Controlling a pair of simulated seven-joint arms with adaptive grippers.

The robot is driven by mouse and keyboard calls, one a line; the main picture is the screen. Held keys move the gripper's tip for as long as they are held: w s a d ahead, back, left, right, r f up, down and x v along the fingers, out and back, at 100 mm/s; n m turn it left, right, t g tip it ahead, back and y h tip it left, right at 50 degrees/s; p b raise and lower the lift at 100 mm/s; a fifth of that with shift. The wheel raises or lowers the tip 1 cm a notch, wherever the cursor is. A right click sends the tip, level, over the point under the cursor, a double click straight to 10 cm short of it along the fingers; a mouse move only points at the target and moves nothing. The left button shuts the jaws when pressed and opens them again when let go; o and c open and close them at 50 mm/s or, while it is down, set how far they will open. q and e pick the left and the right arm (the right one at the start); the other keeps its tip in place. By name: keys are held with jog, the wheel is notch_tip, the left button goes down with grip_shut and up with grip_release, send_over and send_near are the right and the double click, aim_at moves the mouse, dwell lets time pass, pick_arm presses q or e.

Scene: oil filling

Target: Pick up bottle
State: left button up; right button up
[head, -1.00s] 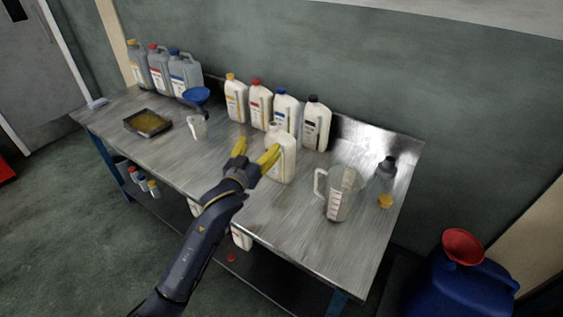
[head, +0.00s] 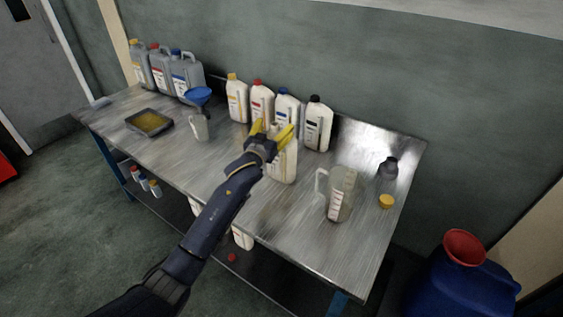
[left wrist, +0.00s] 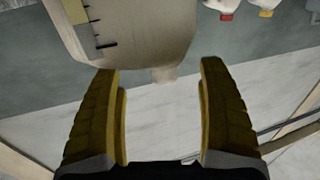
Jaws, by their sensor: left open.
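A white bottle without a visible cap (head: 284,167) stands upright on the metal table, in front of the row of capped bottles. My left gripper (head: 272,129) is at the top of this bottle, with its yellow fingers spread and partly hiding the neck. In the left wrist view the bottle (left wrist: 125,30) appears upside down at the top. Its neck lies ahead, between the lines of the two open fingers (left wrist: 160,72), with gaps on both sides. Nothing is held. My right gripper is not in view.
White bottles with yellow, red, blue and black caps (head: 317,125) stand close behind. A clear measuring jug (head: 341,195) and a yellow cap (head: 386,201) are to the right. A blue funnel (head: 198,95) and an oil tray (head: 150,122) are to the left. The front middle of the table (head: 285,215) is clear.

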pick_arm(q)
jog(key=shift+w+d, duration=0.25)
jog(key=shift+w, duration=0.45)
jog(key=c, duration=1.3)
jog(key=shift+f, duration=0.1)
grip_shut()
jog(key=shift+f, duration=0.1)
